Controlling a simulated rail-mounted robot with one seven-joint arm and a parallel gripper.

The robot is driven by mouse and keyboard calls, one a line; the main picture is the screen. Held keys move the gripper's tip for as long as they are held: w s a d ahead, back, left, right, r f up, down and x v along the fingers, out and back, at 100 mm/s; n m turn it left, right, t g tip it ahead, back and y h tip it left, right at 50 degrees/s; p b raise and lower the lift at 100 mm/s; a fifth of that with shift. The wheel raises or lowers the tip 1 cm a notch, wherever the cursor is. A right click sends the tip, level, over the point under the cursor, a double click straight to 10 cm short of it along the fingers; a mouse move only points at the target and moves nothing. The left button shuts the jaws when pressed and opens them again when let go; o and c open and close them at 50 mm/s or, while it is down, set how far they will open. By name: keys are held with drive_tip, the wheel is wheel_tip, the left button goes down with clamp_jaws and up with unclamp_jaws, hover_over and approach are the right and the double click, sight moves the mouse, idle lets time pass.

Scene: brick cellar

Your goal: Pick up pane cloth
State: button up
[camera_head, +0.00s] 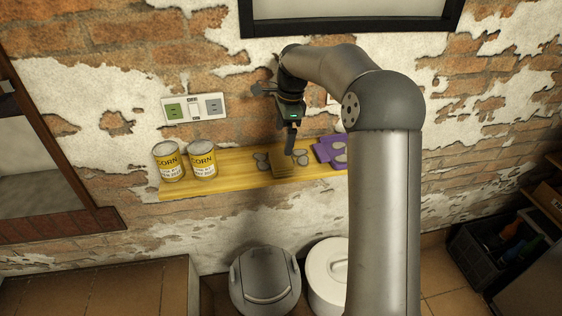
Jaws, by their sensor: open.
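A wooden shelf (232,182) runs along the brick wall. My gripper (291,147) points down above the tan piece, open and seemingly empty. Its fingers show almost edge-on, and I cannot tell the exact gap to the shelf.
Small grey lumps (262,161) lie beside the tan piece. A socket panel (194,108) is on the wall above. A grey lidded bin (265,281) and a white lidded bin (324,272) stand below. The shelf between cans and lumps is clear.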

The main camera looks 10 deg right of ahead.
sight(281, 158)
drive_tip(key=f, duration=0.6)
drive_tip(key=a+f+p, duration=0.1)
drive_tip(key=f, duration=0.2)
drive_tip(key=c, duration=0.7)
